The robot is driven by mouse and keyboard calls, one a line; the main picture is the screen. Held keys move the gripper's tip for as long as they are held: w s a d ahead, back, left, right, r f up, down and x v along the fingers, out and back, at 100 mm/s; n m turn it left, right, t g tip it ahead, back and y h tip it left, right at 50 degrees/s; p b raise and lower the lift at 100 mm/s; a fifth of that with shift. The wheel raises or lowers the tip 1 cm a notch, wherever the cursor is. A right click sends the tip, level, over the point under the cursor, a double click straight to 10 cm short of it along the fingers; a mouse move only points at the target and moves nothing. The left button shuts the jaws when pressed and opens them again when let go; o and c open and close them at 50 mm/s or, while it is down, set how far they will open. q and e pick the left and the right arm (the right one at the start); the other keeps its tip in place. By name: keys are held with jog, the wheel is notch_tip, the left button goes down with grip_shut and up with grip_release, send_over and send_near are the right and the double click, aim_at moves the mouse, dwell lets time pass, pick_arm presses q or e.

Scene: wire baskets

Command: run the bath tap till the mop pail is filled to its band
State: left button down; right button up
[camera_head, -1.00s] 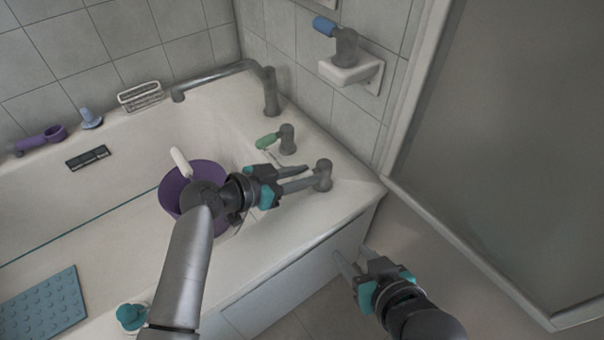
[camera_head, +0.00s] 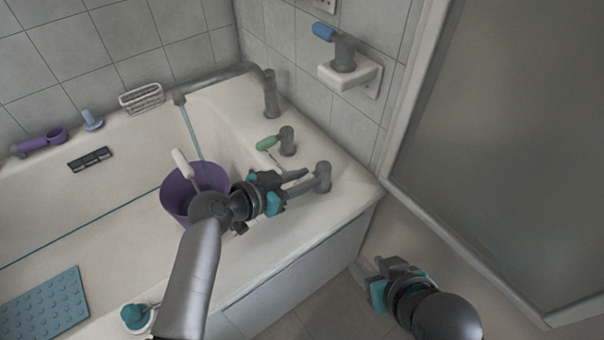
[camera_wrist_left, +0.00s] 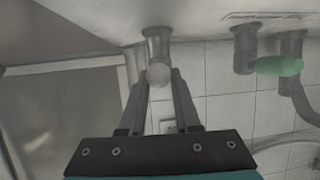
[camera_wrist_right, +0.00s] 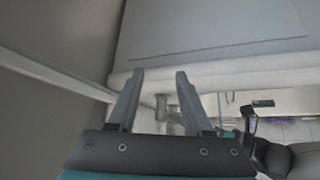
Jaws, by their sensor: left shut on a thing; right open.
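The purple mop pail (camera_head: 176,197) stands in the bath with a white grip (camera_head: 181,163) at its rim; my left arm hides part of it. Its band and water level cannot be made out. The grey bath spout (camera_head: 225,77) reaches over the bath, and a thin bluish stream (camera_head: 190,128) runs from its end down toward the pail. My left gripper (camera_head: 306,180) is shut on the grey tap (camera_head: 323,172) on the bath's end ledge; the left wrist view shows this tap (camera_wrist_left: 158,45) between the fingers. My right gripper (camera_head: 366,267) is open and empty beside the bath.
A green-handled tap (camera_head: 287,140) stands behind the held one. A blue-handled fitting (camera_head: 343,50) sits on a white wall shelf. A blue mat (camera_head: 45,305) lies at the lower left. A frosted screen (camera_head: 510,140) stands at the right; floor between is clear.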

pick_arm(q)
jog(key=shift+s+d+n+t+y, duration=0.1)
jog(key=shift+n+t+y, duration=0.2)
pick_arm(e)
jog(key=shift+s+d+r+g+h, duration=0.15)
jog(key=shift+s+d+g+h, duration=0.15)
jog(key=shift+s+d+g, duration=0.5)
jog(key=shift+w, duration=0.1)
pick_arm(q)
jog(key=c, duration=0.6)
grip_release()
jog(key=shift+p, duration=0.3)
jog(key=shift+s+a+r, duration=0.15)
jog(key=shift+s+a, duration=0.15)
jog(key=shift+a, duration=0.05)
jog(key=shift+p+v, duration=0.65)
jog(key=shift+v, duration=0.3)
jog(key=p+v, duration=0.3)
jog(key=v, duration=0.9)
jog(key=shift+s+a, duration=0.1)
jog(key=shift+a, duration=0.05)
pick_arm(e)
notch_tip(320, 180, down, 7)
jog(key=s+d+g, duration=0.1)
jog(key=s+g, duration=0.1)
jog(key=shift+d+f+m+h, duration=0.2)
jog(key=shift+d+m+h, duration=0.1)
jog(key=shift+d+h, duration=0.1)
jog(key=shift+s, duration=0.1)
